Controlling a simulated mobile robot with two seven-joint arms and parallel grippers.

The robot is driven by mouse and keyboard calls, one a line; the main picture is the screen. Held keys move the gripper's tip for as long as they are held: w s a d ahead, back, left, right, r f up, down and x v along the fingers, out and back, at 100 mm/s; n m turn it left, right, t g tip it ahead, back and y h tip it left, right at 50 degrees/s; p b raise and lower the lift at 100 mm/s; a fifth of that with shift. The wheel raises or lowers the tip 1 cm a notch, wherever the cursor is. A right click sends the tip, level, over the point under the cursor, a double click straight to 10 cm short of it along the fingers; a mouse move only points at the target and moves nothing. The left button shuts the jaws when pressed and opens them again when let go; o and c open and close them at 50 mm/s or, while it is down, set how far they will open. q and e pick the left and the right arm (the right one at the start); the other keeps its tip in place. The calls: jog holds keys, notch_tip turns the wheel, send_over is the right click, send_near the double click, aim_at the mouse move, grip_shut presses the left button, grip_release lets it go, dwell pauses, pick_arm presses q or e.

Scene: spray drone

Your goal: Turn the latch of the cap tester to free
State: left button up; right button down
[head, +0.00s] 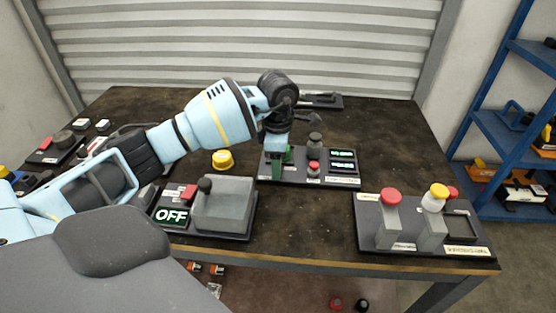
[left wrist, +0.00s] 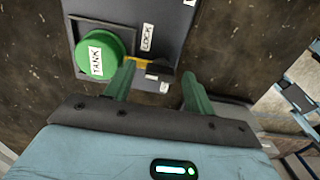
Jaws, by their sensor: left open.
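The cap tester (head: 352,182) is a dark board on the table, with lit displays (head: 343,160) and small upright parts. In the left wrist view its dark plate (left wrist: 187,20) carries a round green cap (left wrist: 95,50) labelled TANK and a label reading LOCK (left wrist: 147,37). A yellow latch (left wrist: 148,64) shows by the fingertips, partly hidden by the left one in that view. My left gripper (head: 278,172) is over the tester's left end, pointing down. In the left wrist view its green fingers (left wrist: 158,72) are apart, with the latch's end between them. My right gripper is out of view.
A grey box with an OFF display (head: 171,216) stands at the table's front left, near my forearm. A yellow cap (head: 222,160) lies behind it. A board with red and yellow knobs (head: 375,243) stands front right. A blue shelf (head: 490,125) is at right. Bare table lies between the boards.

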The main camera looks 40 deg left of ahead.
pick_arm(q)
jog(key=shift+c, duration=0.3)
jog(key=c, duration=0.9)
